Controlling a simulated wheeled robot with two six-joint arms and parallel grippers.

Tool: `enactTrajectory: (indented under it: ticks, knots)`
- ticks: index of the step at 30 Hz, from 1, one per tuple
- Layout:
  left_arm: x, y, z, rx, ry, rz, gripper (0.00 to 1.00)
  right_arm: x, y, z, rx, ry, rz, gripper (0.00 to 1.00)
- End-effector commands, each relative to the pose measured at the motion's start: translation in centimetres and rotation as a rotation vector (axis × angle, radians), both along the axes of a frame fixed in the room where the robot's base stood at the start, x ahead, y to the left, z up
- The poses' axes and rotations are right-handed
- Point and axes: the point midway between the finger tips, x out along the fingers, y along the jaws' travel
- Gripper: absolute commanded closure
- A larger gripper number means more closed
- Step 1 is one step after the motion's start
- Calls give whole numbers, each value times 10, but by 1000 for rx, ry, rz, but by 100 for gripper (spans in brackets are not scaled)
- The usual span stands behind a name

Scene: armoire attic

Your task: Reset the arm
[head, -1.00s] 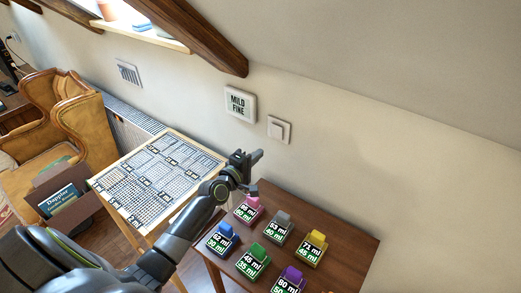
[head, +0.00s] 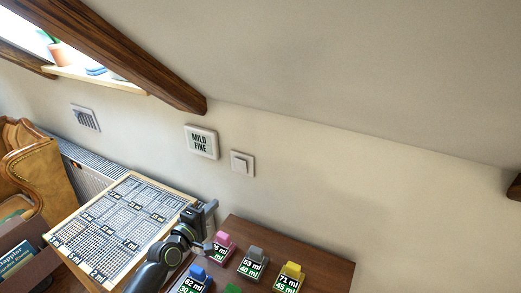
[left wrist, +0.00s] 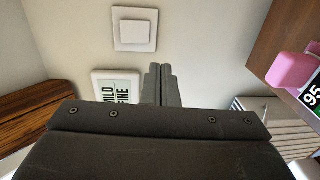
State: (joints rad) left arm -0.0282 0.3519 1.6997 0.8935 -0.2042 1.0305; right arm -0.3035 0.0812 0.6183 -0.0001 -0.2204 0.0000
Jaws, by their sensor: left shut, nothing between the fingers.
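My left arm comes in from the bottom of the head view. Its gripper (head: 209,209) is raised beside the left end of the brown table (head: 318,252), near the pink block. In the left wrist view the two dark fingers (left wrist: 161,84) lie together with nothing between them, pointing toward the wall. The wall switch (left wrist: 135,29) and the framed sign reading MILD FINE (left wrist: 118,87) show beyond them. My right gripper is not in view.
The brown table bears several labelled blocks, among them a pink one (head: 222,242), a grey one (head: 253,261) and a yellow one (head: 288,277). A printed board (head: 125,222) stands left. An armchair (head: 38,172) and a box (head: 28,262) are further left. Sloped ceiling and beam (head: 130,58) hang above.

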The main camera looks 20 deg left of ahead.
Motion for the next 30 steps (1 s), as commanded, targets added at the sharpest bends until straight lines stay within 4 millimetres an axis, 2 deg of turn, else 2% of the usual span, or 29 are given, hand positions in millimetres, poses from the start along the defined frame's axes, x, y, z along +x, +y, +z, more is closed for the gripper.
enactTrajectory:
  ticks: [5, 8, 12, 17, 21, 24, 30]
  knots:
    - [-8, -7, -5, 47, 24, -23, 100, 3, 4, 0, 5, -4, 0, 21]
    - [-28, -23, -18, 174, 81, -82, 100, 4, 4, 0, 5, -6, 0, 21]
    - [-76, -47, -43, 467, 208, -216, 100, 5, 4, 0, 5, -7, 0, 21]
    - [-142, -58, -67, 815, 374, -375, 100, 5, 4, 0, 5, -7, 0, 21]
    - [-200, -53, -77, 1064, 529, -505, 100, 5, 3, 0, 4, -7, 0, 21]
    - [-233, -46, -78, 1186, 622, -579, 100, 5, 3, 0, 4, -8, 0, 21]
    - [-287, -33, -73, 1338, 782, -699, 100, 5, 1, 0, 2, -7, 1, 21]
